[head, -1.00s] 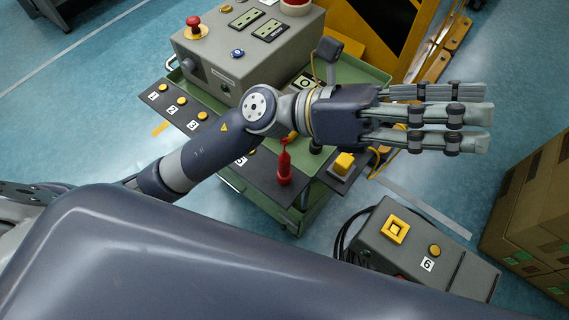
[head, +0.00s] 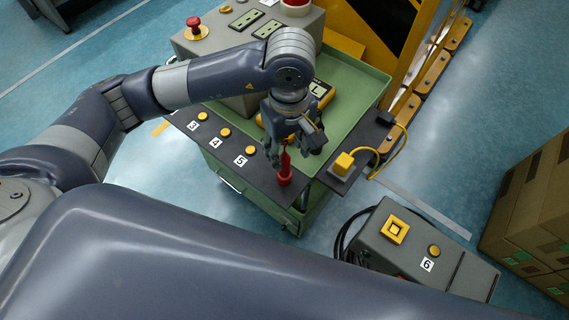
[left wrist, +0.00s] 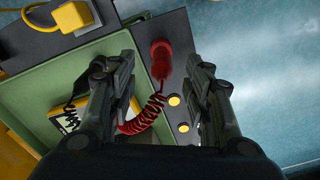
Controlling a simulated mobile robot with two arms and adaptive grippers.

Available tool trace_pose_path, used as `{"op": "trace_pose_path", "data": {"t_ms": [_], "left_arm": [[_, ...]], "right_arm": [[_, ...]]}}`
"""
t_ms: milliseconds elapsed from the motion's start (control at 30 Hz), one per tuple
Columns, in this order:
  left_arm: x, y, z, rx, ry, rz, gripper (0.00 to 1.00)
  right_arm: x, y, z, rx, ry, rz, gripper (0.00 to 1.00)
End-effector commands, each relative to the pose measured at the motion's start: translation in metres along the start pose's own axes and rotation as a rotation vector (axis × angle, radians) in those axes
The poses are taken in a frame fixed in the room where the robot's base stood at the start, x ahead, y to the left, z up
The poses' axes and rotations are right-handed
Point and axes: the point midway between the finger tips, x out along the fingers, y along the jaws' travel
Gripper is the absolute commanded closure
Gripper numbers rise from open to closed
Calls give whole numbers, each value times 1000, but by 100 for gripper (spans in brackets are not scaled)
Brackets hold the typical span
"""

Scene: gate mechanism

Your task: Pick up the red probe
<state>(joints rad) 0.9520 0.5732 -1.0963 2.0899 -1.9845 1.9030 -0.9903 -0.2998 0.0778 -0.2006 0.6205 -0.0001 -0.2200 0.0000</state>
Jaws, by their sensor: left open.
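The red probe (head: 285,168) stands at the front right edge of the dark panel on the green cart, beside the button labelled 5. My left gripper (head: 293,150) hangs just above and behind it, pointing down, and partly hides its upper part. In the left wrist view the red probe (left wrist: 161,62) shows beyond and between the two open fingers (left wrist: 165,85). Its red coiled cord (left wrist: 148,112) runs back toward the yellow meter (left wrist: 72,115). The fingers look empty. My right gripper is not in view.
A yellow plug block (head: 343,163) with a yellow cable sits to the right of the probe. Yellow buttons (head: 225,132) line the panel to the left. A grey box labelled 6 (head: 420,250) is at the front right. Cardboard boxes (head: 535,210) stand at the far right.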

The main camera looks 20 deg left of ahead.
Motion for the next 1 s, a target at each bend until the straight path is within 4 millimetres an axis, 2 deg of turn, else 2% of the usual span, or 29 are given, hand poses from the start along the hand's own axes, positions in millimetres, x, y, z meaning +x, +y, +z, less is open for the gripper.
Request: {"op": "trace_pose_path", "data": {"t_ms": [133,367,567,700,967,1000], "left_arm": [[24,-1,1,-1,-5,-4,54],[41,-1,-1,-2,-5,-1,54],[68,-5,-10,-4,-7,-6,54],[85,-3,-8,-1,-6,-1,54],[90,-3,-9,0,-5,2,54],[90,-3,-9,0,-5,2,59]], "right_arm": [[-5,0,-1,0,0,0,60],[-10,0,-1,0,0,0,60],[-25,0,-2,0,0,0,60],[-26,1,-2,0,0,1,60],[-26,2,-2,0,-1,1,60],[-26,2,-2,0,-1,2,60]]}}
